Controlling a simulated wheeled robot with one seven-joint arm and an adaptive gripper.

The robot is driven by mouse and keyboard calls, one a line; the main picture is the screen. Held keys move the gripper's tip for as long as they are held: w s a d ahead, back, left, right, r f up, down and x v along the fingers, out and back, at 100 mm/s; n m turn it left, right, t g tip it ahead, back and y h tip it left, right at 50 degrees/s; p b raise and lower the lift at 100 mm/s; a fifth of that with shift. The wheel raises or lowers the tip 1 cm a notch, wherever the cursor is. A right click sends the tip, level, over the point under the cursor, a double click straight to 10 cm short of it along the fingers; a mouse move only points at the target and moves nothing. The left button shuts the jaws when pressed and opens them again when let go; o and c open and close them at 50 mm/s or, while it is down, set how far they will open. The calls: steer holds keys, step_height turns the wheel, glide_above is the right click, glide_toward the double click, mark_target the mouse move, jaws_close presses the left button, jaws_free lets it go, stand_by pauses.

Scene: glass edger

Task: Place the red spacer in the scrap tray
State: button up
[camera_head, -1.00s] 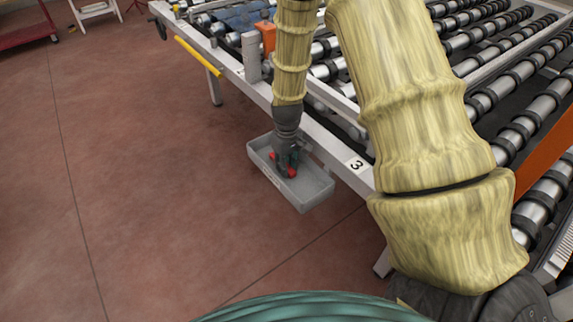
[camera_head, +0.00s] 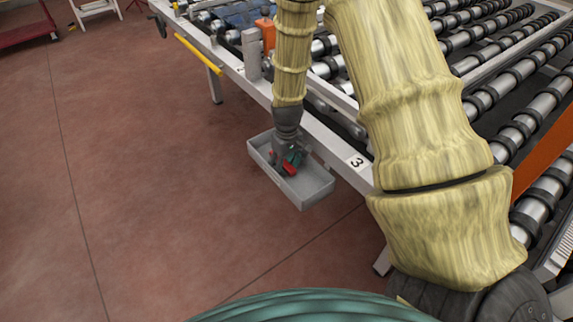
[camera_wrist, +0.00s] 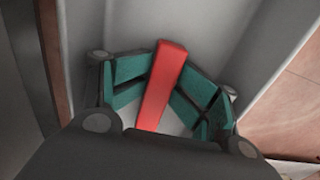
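The red spacer (camera_wrist: 162,88) is a slim bar lying between my gripper's green-padded fingers in the wrist view. In the head view the red spacer (camera_head: 290,164) shows inside the grey scrap tray (camera_head: 316,188), at the tips of my gripper (camera_head: 285,158). My gripper points down into the tray. In the wrist view my gripper (camera_wrist: 165,85) looks open, with its pads spread to either side of the spacer. Pale tray floor shows beside the spacer. The spacer's near end is hidden by the gripper body, and I cannot tell whether a pad still touches it.
The tray hangs beside the roller conveyor frame (camera_head: 335,165), near a label with the number 3 (camera_head: 357,163). Conveyor rollers (camera_head: 500,105) fill the right side. A yellow bar (camera_head: 198,56) runs along the frame edge. Open red floor (camera_head: 150,200) lies to the left.

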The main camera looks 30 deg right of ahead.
mark_target(287, 164)
steer(key=shift+d+r, duration=0.1)
steer(key=shift+r, duration=0.4)
step_height(287, 164, up, 12)
steer(key=b, duration=0.1)
steer(key=shift+r, duration=0.2)
stand_by(0.3)
steer(key=shift+w, duration=0.1)
